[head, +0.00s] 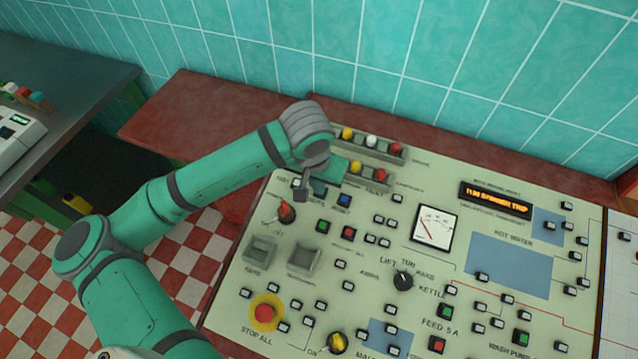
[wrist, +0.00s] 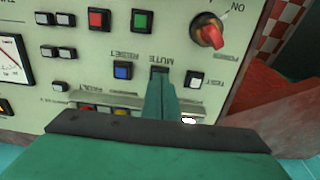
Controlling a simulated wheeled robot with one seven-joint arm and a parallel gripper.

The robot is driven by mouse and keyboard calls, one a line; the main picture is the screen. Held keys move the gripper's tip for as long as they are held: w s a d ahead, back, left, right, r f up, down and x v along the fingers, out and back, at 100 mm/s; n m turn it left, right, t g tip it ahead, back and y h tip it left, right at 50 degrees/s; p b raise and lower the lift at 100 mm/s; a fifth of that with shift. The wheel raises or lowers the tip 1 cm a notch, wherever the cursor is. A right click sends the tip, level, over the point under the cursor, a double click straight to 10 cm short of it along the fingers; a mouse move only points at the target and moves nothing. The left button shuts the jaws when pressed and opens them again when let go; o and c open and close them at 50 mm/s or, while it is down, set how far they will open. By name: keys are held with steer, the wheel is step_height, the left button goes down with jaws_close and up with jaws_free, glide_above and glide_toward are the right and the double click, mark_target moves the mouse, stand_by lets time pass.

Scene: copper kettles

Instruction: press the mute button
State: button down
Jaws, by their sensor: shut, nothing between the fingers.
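The mute button (wrist: 160,71) is a small dark square above the word MUTE on the panel; in the wrist view the lettering is upside down. My gripper (wrist: 161,82) is shut and empty, its green fingers pointing at this button and covering part of it. I cannot tell whether the tips touch it. In the head view my gripper (head: 319,190) is over the panel's upper left, and the mute button is hidden there. The blue reset button (wrist: 122,70) is on one side of the fingers and the white test button (wrist: 194,79) on the other.
The pale control panel (head: 330,275) carries many close-set buttons. A red rotary switch (head: 286,212), a green button (head: 323,227) and a red button (head: 348,233) are near my gripper. Rows of lamps (head: 371,141) stand in raised housings behind it. A tiled wall (head: 400,50) is at the back.

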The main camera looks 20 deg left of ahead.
steer(key=shift+x, duration=0.9)
steer(key=shift+s, duration=0.15)
steer(key=v, duration=1.4)
steer(key=shift+r, duration=0.25)
steer(key=shift+w+a, duration=0.1)
steer(key=shift+w, duration=0.15)
